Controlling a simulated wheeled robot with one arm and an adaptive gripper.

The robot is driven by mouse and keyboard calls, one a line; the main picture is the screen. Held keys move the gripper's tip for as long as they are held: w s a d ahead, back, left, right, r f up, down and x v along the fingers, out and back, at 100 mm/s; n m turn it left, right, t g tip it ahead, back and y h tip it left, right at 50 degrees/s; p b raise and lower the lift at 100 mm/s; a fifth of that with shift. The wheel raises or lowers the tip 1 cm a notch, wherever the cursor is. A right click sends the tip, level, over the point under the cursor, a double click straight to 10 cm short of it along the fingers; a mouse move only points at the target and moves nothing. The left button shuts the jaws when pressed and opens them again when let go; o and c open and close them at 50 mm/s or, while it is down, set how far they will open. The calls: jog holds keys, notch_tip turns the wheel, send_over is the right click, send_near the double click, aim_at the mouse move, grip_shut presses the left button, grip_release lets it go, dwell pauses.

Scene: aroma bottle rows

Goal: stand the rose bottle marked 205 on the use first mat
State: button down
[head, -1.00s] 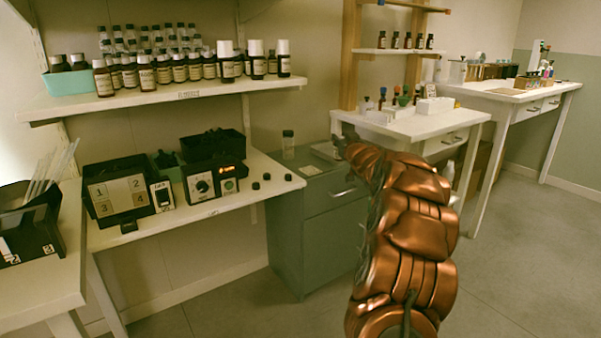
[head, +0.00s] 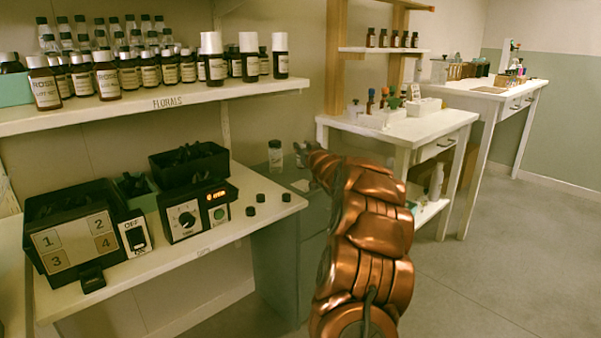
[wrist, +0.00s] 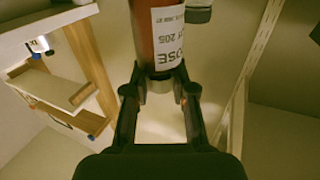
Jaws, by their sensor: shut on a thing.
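In the wrist view my gripper (wrist: 159,78) is shut on an amber rose bottle (wrist: 146,38). The bottle's upper part in that picture runs out of frame. In the head view my copper arm reaches away from me, and its far end is small near the clear jar; the held bottle cannot be made out there. I cannot make out a use first mat in either view.
Amber bottles (head: 107,82), some labelled ROSE, crowd the FLORALS shelf (head: 165,103). Below are a numbered black box (head: 75,240), a switch (head: 135,236), a dial unit (head: 190,218) and loose black caps. A clear jar (head: 275,157) stands behind. The floor at right is free.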

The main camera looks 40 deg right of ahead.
jog(key=shift+f+b, duration=1.25)
jog(key=shift+f, duration=1.65)
jog(key=shift+f, duration=0.2)
jog(key=c, duration=1)
grip_release()
jog(key=shift+o, duration=0.2)
jog(key=shift+r, duration=0.2)
jog(key=p+v, duration=0.2)
jog(key=v, duration=1)
